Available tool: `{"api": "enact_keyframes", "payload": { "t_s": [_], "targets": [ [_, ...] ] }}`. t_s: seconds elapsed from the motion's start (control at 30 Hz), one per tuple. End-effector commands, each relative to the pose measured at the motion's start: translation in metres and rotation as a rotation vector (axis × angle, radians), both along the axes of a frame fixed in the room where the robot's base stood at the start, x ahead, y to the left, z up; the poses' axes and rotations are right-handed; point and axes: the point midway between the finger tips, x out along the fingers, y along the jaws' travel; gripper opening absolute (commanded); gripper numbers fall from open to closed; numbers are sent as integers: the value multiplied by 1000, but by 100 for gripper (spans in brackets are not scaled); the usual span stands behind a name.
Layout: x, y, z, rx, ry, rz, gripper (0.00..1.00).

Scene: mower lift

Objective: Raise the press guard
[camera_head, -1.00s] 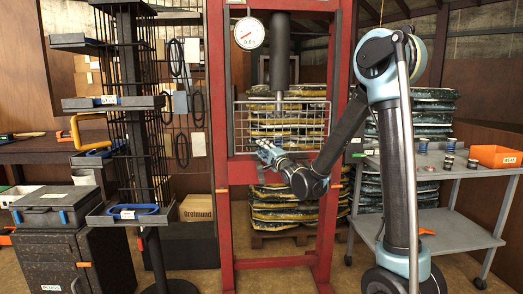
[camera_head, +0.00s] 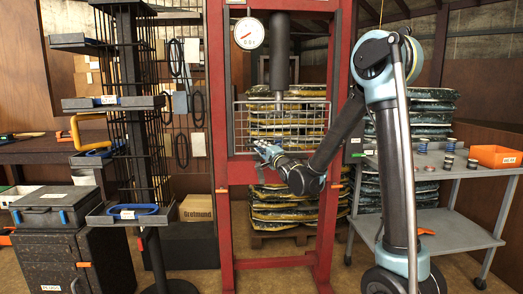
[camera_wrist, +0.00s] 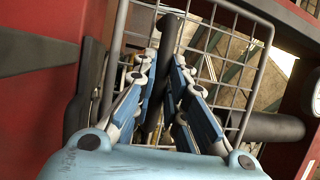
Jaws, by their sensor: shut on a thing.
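The press guard (camera_head: 234,127) is a wire-mesh panel in a light metal frame, hanging across the red press (camera_head: 221,215) below its dark ram (camera_head: 279,60). My gripper (camera_head: 259,147) is at the guard's lower edge, left of its middle. In the wrist view my gripper (camera_wrist: 166,70) has its two blue-and-white fingers close together around a dark bar, with the guard's mesh (camera_wrist: 257,78) right behind them. The grip is on the guard, but the exact contact is partly hidden by the fingers.
A round gauge (camera_head: 249,33) sits at the top of the press. A dark wire rack (camera_head: 130,130) stands left of it. A grey cart (camera_head: 455,231) with an orange bin (camera_head: 495,157) is at the right. Stacked bags (camera_head: 284,215) lie behind the press.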

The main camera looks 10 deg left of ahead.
Motion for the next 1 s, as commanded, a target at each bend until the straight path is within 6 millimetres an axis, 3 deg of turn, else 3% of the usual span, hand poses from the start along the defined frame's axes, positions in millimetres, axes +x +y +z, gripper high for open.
{"api": "enact_keyframes", "payload": {
  "t_s": [0.27, 0.8, 1.0],
  "targets": [
    [0, -1, 32, 1, -2, 0, 0],
    [1, -1, 153, 3, -3, 0, 0],
    [1, -1, 186, 2, -2, 0, 0]
  ]
}}
